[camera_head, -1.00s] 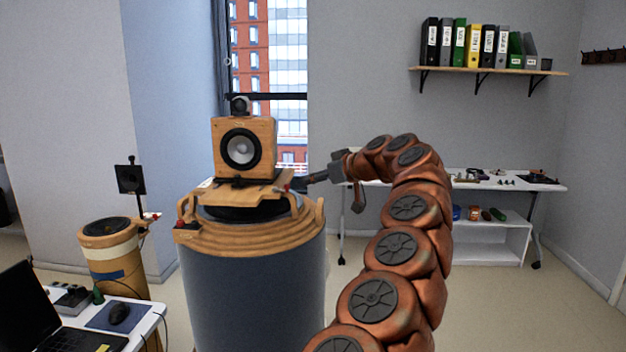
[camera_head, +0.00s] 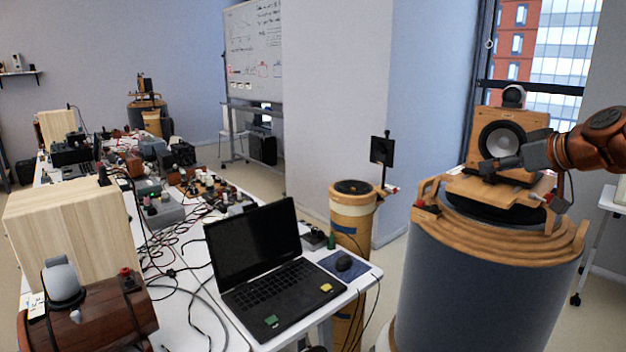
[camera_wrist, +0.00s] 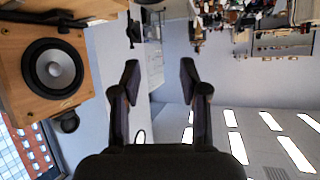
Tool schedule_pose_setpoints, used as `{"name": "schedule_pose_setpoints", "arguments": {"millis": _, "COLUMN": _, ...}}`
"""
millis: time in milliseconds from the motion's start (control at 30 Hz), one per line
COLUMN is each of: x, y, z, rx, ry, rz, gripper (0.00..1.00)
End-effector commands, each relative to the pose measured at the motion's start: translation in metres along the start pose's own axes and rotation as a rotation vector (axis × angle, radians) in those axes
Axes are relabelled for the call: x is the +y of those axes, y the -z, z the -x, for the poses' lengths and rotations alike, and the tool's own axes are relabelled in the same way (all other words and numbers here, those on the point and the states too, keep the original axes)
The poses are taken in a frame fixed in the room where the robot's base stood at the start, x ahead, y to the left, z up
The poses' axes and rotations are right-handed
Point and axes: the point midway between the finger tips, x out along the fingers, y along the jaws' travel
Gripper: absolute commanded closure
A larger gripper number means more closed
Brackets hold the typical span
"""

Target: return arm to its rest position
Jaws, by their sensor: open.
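My gripper (camera_head: 522,185) is at the right of the head view, in front of the lower part of a wooden speaker (camera_head: 538,122) with a round grey cone. My copper arm comes in from the right edge. In the wrist view my gripper (camera_wrist: 159,75) has its two dark fingers spread apart with nothing between them. The speaker (camera_wrist: 22,62) shows at the left of that upside-down view, beside the fingers. It rests on a wooden turntable top over a grey drum (camera_head: 470,285). Most of my arm is out of the head view.
A white table (camera_head: 190,325) with a laptop (camera_head: 268,255), cables and several devices fills the left and middle. A wooden stool-like drum (camera_head: 352,210) stands between table and speaker stand. A whiteboard (camera_head: 253,45) is behind. Little floor is free between the table and stand.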

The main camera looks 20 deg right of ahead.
Motion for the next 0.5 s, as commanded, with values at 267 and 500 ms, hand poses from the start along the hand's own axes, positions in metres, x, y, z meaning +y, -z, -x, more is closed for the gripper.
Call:
{"name": "schedule_pose_setpoints", "arguments": {"millis": 267, "x": -0.169, "y": 0.010, "z": -0.044, "rx": -0.181, "ry": 0.209, "rz": 0.083, "gripper": 0.56}}
{"name": "schedule_pose_setpoints", "arguments": {"millis": 500, "x": -0.293, "y": -0.039, "z": -0.053, "rx": -0.401, "ry": 0.306, "rz": 0.129, "gripper": 0.56}}
